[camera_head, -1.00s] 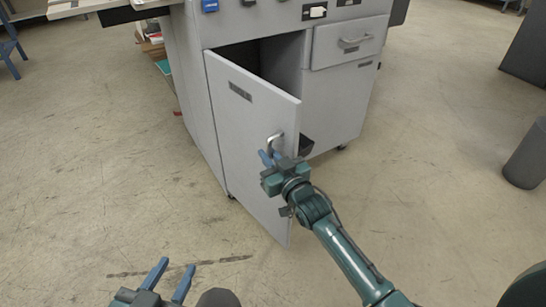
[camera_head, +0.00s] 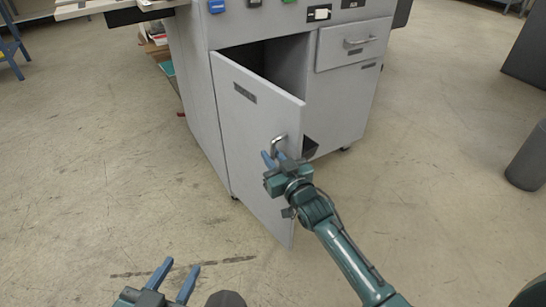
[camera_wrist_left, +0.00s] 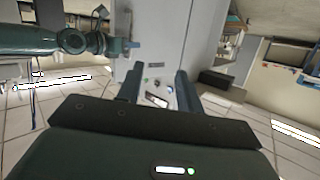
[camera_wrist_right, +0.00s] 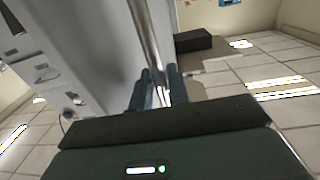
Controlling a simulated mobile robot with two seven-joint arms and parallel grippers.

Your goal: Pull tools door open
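The grey cabinet door (camera_head: 245,150) stands partly open, hinged at its left, with a dark label near its top too small to read. Its metal handle (camera_head: 280,144) is near the free edge; its bar also shows in the right wrist view (camera_wrist_right: 145,35). My right gripper (camera_head: 273,156) is at the handle, its fingers close on both sides of the bar; they look shut on it. My left gripper (camera_head: 180,268) is open and empty, low in the head view, apart from the door. It shows open in the left wrist view too (camera_wrist_left: 158,82).
The cabinet (camera_head: 340,105) has a closed drawer (camera_head: 348,43) right of the opening and buttons on top. A dark bin (camera_head: 528,158) stands at the right. The floor (camera_head: 120,190) left of and in front of the door is clear.

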